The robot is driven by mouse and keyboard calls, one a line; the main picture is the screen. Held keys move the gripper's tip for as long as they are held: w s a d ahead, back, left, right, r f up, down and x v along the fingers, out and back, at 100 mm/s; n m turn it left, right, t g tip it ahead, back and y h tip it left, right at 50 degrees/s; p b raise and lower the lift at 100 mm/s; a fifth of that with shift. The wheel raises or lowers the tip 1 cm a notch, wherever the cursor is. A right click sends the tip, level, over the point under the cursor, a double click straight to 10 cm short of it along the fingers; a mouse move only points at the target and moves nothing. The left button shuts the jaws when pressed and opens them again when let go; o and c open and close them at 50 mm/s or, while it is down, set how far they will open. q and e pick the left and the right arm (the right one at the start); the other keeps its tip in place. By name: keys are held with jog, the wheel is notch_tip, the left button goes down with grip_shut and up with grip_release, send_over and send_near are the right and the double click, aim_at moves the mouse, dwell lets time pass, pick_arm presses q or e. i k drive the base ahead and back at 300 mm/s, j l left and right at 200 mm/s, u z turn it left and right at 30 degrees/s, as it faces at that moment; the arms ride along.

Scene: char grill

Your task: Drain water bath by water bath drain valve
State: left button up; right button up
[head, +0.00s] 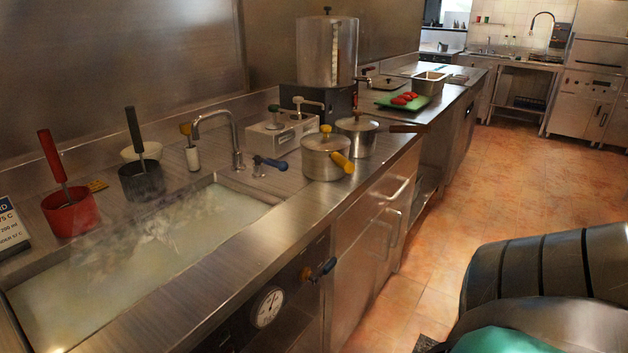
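The water bath (272,199) is a long basin sunk in the steel counter at the left of the head view. It holds cloudy, steaming water (150,255). On its front panel, a valve with a blue handle (328,266) sticks out to the right of a round dial gauge (268,307). A second blue-handled lever (270,163) stands on the counter behind the bath, near the curved faucet (236,145). No label shows which one is the drain valve. Neither of my grippers is in view.
A red pot (70,217) and a dark pot (143,186) stand behind the bath. Two lidded pans (326,165) (358,140) stand right of it. The tiled floor (480,180) right of the counter is clear.

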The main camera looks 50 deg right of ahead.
aim_at(315, 280)
jog(key=z, duration=1.75)
jog(key=i+l+u, duration=0.1)
jog(key=u, duration=0.2)
jog(key=i+l+u, duration=0.1)
jog(key=i+u, duration=0.2)
jog(key=k, duration=0.05)
